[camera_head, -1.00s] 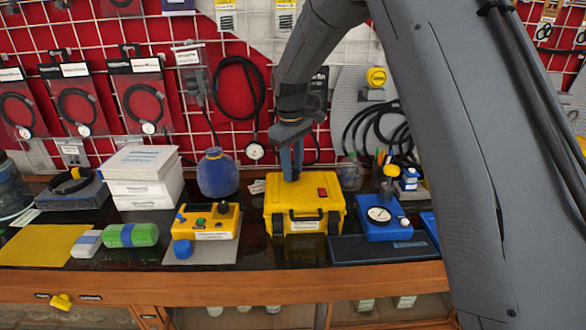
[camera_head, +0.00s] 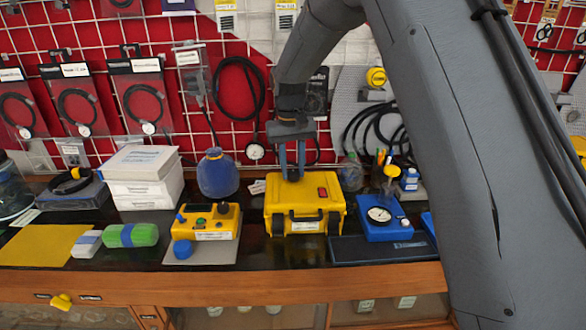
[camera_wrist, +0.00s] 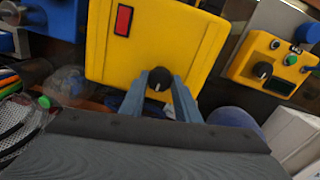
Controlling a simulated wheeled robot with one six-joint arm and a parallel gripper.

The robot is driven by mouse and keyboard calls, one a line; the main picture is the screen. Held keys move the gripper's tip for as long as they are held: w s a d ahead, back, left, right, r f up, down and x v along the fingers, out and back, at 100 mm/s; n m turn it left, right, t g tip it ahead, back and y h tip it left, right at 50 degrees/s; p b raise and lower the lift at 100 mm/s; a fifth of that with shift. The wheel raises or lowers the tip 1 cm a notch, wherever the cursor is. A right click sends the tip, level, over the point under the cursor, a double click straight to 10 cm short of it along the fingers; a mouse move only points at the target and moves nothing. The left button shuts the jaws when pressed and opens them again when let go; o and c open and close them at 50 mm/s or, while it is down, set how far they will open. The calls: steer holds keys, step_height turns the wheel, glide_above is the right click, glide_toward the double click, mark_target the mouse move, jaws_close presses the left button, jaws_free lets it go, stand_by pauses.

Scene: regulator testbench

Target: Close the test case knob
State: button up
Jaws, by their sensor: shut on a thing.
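The test case is a yellow box (camera_head: 304,203) standing on the dark bench top, with a red patch on its lid. It also shows in the wrist view (camera_wrist: 190,40). A small black knob (camera_wrist: 159,84) sits on its lid near one edge. My gripper (camera_head: 292,178) points down onto the lid from above. In the wrist view its two blue-grey fingers (camera_wrist: 160,88) stand on either side of the knob, shut on it.
A yellow control box (camera_head: 210,221) with knobs stands to the left, near a dark blue round vessel (camera_head: 217,174). A blue gauge unit (camera_head: 384,218) stands to the right. A mesh wall with hanging cables is behind. The bench's wooden front edge (camera_head: 230,288) is clear.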

mark_target(292, 172)
steer(key=shift+r, duration=0.1)
stand_by(0.3)
steer(key=o, duration=1)
steer(key=shift+o, duration=0.2)
steer(key=r+b, duration=0.1)
steer(key=r, duration=0.3)
steer(key=r+b, duration=0.1)
steer(key=r, duration=0.2)
steer(key=shift+a+r, duration=0.2)
steer(key=shift+r, duration=0.15)
steer(key=shift+m+t, duration=0.3)
steer(key=shift+m, duration=0.2)
steer(key=s+d+f, duration=0.1)
steer(key=s+d, duration=0.2)
steer(key=s+d+f, duration=0.2)
steer(key=s+d, duration=0.1)
steer(key=s, duration=0.1)
steer(key=s+d+f, duration=0.2)
steer(key=s+d, duration=0.1)
steer(key=s, duration=0.1)
steer(key=s+d+f, duration=0.3)
steer(key=s, duration=0.6)
steer(key=s+d+f, duration=0.3)
steer(key=s+d, duration=0.1)
steer(key=s, duration=0.5)
steer(key=shift+f+m+t, duration=0.3)
steer(key=shift+m+t, duration=0.1)
